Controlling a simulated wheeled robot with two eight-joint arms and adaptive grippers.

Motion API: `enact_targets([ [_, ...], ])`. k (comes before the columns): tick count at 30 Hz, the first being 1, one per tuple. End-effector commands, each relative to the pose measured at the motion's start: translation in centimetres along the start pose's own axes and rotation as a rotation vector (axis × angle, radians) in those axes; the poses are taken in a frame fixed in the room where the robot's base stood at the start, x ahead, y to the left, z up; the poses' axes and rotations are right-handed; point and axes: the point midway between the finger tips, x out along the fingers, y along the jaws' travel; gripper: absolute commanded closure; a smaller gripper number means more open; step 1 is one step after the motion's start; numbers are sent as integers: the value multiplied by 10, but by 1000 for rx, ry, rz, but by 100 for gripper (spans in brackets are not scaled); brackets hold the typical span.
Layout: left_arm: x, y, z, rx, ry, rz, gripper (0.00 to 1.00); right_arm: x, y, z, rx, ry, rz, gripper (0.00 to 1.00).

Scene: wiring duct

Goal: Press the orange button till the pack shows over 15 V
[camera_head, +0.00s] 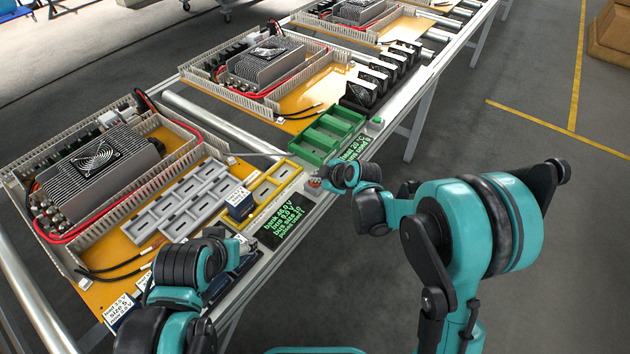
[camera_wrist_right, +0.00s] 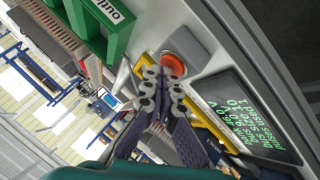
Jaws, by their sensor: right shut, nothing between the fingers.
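The orange button (camera_wrist_right: 173,63) sits on a grey block at the rail, clear in the right wrist view; in the head view my right gripper largely covers it. My right gripper (camera_wrist_right: 158,84) is shut and empty, its fingertips close to the button; contact cannot be told. It also shows in the head view (camera_head: 322,180). A black display (camera_head: 283,222) with green text stands beside the button. It appears to read a bank near 46 V and a bus near 0 V; the small text is hard to read. My left gripper (camera_head: 232,243) is at the front rail, its fingers unclear.
A green tray (camera_head: 326,134) and a second display (camera_head: 355,147) lie behind the button. A grey finned unit (camera_head: 98,172) with red cables is at left.

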Motion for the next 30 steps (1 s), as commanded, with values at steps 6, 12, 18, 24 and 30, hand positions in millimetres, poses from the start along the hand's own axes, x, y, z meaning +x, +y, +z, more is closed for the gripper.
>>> enact_targets([
  [6, -2, 0, -2, 0, 0, 0, 40, -2, 2, -2, 0, 0, 0, 100],
  [12, -9, 0, -6, 0, 0, 0, 40, -10, 7, -7, 0, 0, 0, 100],
  [18, -9, 0, -6, 0, 0, 0, 40, -11, 8, -8, 0, 0, 0, 100],
  [24, -9, 0, -7, 0, 0, 0, 40, -12, 8, -8, 0, 0, 0, 100],
  [30, -18, 0, -13, 0, 0, 0, 40, -21, 16, -15, 0, 0, 0, 100],
])
